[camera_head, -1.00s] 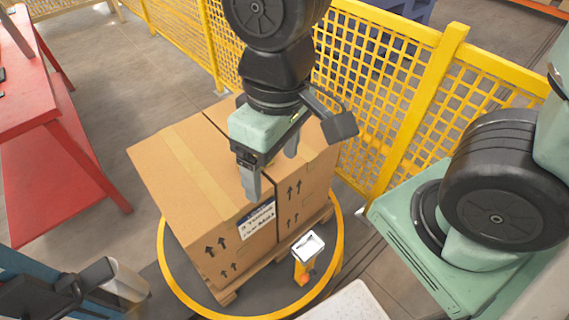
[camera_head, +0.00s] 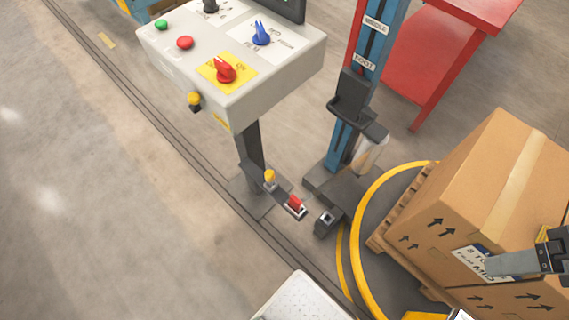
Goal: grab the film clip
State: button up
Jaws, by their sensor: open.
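I cannot surely pick out the film clip. A small dark block with a square opening (camera_head: 327,218) sits on the floor beside the turntable ring, and a red-topped part (camera_head: 295,206) is just left of it; either might be the clip. A translucent film roll (camera_head: 370,153) is on the carriage of the blue post (camera_head: 372,50). My gripper (camera_head: 495,264) shows only in part at the right edge, open, in front of the carton's labelled side. It is well to the right of these parts. Its other finger is not clearly seen.
A large carton (camera_head: 490,180) stands on a wooden pallet (camera_head: 405,212) inside the yellow ring (camera_head: 365,215). A control box (camera_head: 235,70) stands on a dark pedestal at upper left. A red table (camera_head: 430,75) is behind. Floor at left is clear.

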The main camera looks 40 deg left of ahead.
aim_at(294, 203)
jog(key=k+j+u, duration=0.2)
jog(key=u, duration=0.3)
jog(key=j+u, duration=0.5)
jog(key=k, duration=0.05)
